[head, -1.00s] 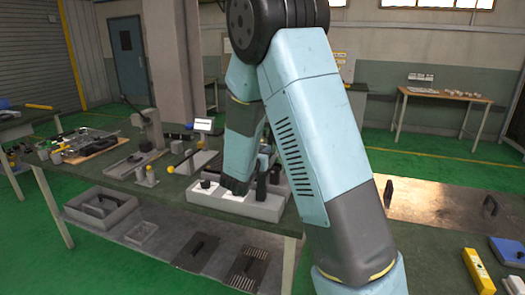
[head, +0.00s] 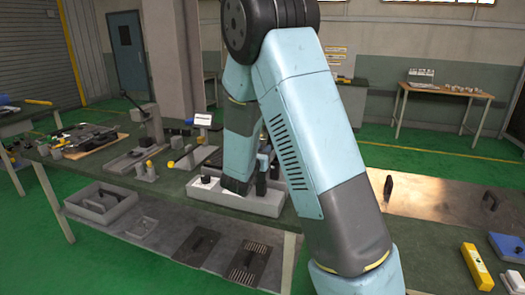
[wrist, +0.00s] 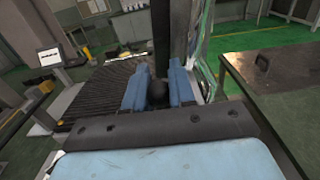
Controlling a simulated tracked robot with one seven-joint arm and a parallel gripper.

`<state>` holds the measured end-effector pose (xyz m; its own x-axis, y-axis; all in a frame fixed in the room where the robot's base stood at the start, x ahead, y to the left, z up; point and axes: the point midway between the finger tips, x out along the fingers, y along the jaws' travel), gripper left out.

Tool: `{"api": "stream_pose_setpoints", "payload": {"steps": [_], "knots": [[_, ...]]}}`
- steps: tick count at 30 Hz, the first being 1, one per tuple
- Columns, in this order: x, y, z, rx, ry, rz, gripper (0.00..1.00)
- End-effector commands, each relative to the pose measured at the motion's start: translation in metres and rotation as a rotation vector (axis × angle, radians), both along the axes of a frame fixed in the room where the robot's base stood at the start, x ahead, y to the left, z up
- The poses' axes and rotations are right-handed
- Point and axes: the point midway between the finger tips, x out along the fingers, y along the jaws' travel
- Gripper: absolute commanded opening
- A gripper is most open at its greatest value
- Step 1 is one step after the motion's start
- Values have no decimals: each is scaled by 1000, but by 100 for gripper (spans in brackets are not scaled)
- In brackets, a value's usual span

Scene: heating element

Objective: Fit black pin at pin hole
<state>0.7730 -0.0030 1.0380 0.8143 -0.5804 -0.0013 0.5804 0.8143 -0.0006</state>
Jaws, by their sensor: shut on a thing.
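My gripper (wrist: 160,90) shows in the wrist view with two blue fingers closed on a dark, rounded black thing, which I take to be the black pin (wrist: 157,93). Only its dark end shows between the fingers; the rest is hidden. In the head view my gripper (head: 266,160) is low over the workbench, partly hidden by my arm, above the right part of a light grey tray (head: 225,199). A dark upright piece (head: 261,184) shows just below the fingers. I cannot make out the pin hole in either view.
A dark ribbed surface (wrist: 98,97) lies left of the fingers, and a dark upright post (wrist: 162,35) rises beyond them. A small screen (head: 203,119) stands on the bench. A grey bin (head: 88,209) sits lower left. A metal-topped table (head: 440,205) is at right.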

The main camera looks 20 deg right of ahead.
Motion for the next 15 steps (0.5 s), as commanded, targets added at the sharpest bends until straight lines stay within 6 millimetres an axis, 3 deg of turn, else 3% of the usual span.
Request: {"api": "stream_pose_setpoints", "payload": {"steps": [10,15], "knots": [[-1,-1,-2,2,4,-1,54],[-1,-1,-2,1,4,-1,54]]}}
